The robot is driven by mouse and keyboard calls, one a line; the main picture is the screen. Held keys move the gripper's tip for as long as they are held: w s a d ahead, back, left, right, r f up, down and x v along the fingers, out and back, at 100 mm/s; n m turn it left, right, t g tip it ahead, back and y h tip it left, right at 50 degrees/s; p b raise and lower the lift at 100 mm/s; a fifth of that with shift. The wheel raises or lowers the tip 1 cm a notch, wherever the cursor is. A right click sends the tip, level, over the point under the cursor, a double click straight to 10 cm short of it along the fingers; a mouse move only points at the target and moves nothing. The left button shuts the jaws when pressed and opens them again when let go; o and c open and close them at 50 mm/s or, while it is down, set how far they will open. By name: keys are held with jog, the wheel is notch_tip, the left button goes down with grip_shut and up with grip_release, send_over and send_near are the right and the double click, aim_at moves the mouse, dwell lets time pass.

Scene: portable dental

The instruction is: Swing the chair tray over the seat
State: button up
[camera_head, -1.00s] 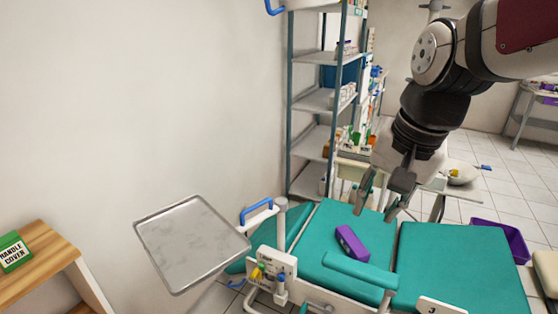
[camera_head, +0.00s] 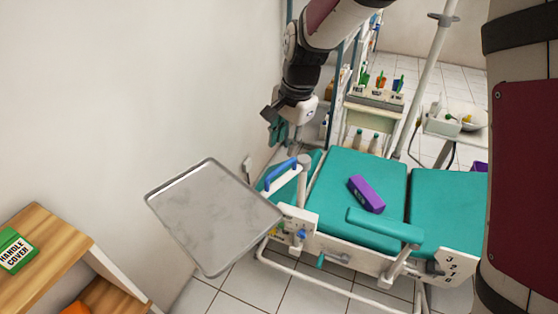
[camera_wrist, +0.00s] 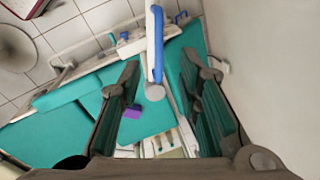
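The grey metal tray (camera_head: 213,215) hangs out to the left of the teal seat (camera_head: 355,180), apart from it. A blue handle (camera_head: 281,175) on a white arm is between the tray and the seat; the handle also shows in the wrist view (camera_wrist: 157,50). My gripper (camera_head: 278,128) is above and behind the handle, near the wall. In the wrist view my gripper (camera_wrist: 165,100) has its two fingers wide apart, with nothing held. The handle lies in the gap as seen there, but apart from the fingers. The tray is not clear in the wrist view.
A purple box (camera_head: 366,194) lies on the seat, and a teal armrest (camera_head: 384,225) is in front of it. A wooden shelf (camera_head: 45,250) with a green box (camera_head: 15,252) stands at left. The wall (camera_head: 140,90) is close to my gripper.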

aim_at(279, 168)
jog(key=f, duration=0.5)
jog(key=w+a+f, duration=0.1)
jog(key=f, duration=0.2)
jog(key=shift+f, duration=0.25)
jog(key=shift+c, duration=0.5)
grip_shut()
